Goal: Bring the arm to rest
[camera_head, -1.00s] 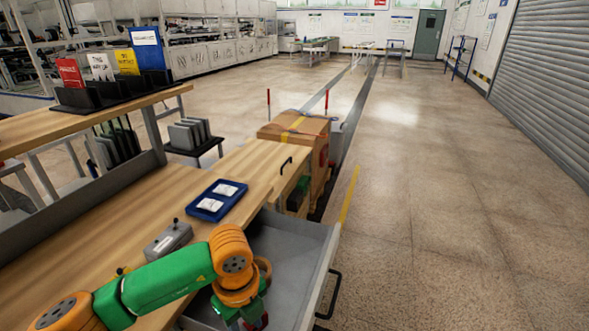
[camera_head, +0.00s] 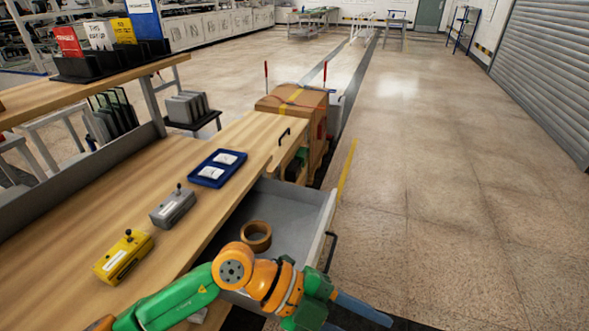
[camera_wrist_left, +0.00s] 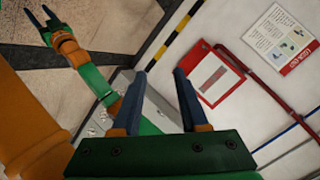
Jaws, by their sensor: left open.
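My left arm, green and orange, comes in from the lower left in the head view. Its gripper (camera_head: 368,312) is beyond the front of the open drawer, with blue-grey fingers pointing right. In the left wrist view the two fingers (camera_wrist_left: 159,76) stand apart with nothing between them. My right arm shows in the left wrist view, reaching to the upper left over the floor. Its gripper (camera_wrist_left: 37,10) has two dark fingers spread apart and looks empty. The right arm is not seen in the head view.
The open grey drawer (camera_head: 290,205) holds a brown tape roll (camera_head: 257,236). On the bench are a yellow box (camera_head: 124,256), a grey box (camera_head: 173,208) and a blue tray (camera_head: 217,168). A carton (camera_head: 290,103) stands beyond. The floor at right is clear.

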